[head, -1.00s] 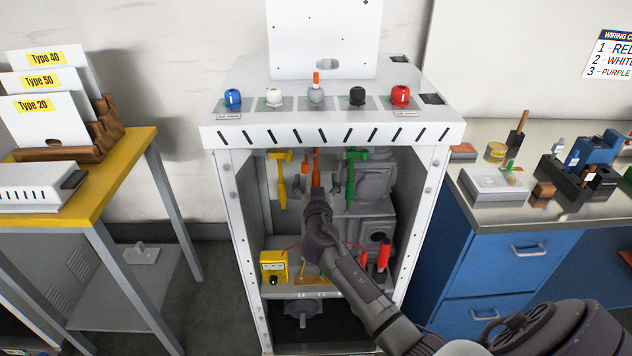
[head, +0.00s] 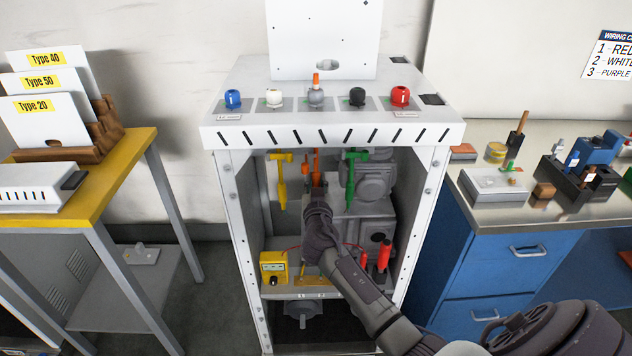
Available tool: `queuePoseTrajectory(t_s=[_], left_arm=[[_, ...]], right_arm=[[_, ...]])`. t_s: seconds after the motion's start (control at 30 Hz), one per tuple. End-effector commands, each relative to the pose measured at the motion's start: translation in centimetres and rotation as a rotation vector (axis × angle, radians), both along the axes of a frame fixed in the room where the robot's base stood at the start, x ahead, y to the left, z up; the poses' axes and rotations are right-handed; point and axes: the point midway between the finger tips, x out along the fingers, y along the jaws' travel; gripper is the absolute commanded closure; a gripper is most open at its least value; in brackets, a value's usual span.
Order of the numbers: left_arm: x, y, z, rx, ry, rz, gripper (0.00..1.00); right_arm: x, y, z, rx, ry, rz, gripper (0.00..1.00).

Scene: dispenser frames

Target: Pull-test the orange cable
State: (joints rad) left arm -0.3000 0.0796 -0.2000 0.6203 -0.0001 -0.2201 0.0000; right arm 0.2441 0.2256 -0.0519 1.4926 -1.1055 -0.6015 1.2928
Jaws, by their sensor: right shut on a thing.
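The orange cable (head: 317,164) hangs under the front panel of the white cabinet, between the yellow and green connectors. My right gripper (head: 317,187) reaches up from below inside the cabinet and is shut on the orange cable's lower part. The wrist and fingers hide the cable's lower end. A thin orange piece (head: 307,162) hangs just to its left. On top of the cabinet, a grey gland with an orange tip (head: 316,80) stands above the cable. My left gripper is out of view.
A yellow connector (head: 281,180) hangs left and a green one (head: 351,178) right of my gripper. A grey motor (head: 375,215) is behind on the right. Cabinet posts (head: 240,245) bound the opening.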

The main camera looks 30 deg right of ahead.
Motion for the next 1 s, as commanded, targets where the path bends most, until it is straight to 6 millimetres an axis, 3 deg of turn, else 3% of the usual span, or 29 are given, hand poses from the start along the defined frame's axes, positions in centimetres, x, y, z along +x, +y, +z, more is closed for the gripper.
queuePoseTrajectory(t_s=[1.0], left_arm=[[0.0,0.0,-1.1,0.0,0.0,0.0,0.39]], right_arm=[[-0.1,0.1,-1.4,0.004,0.009,0.0,1.0]])
